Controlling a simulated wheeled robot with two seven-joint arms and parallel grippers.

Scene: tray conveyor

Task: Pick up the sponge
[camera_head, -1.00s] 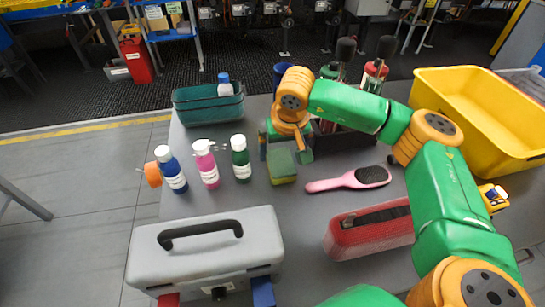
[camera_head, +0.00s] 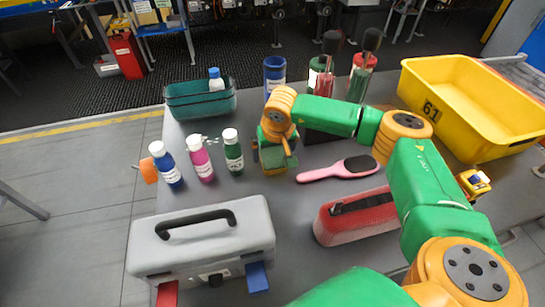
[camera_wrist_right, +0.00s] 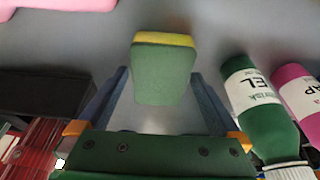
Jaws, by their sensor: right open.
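The sponge (camera_head: 275,161), green with a yellow layer, stands on the grey table in the head view, partly hidden by my right gripper. My right gripper (camera_head: 275,157) is open around it from above. In the right wrist view the sponge (camera_wrist_right: 163,70) sits between the tips of the two spread fingers (camera_wrist_right: 160,95), with space visible on both sides. My left gripper is not in view.
A green bottle (camera_head: 233,150), a pink bottle (camera_head: 201,159) and a blue bottle (camera_head: 166,165) stand left of the sponge. A pink brush (camera_head: 325,173) lies to its right. A grey toolbox (camera_head: 160,262) and a red case (camera_head: 340,225) are nearer.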

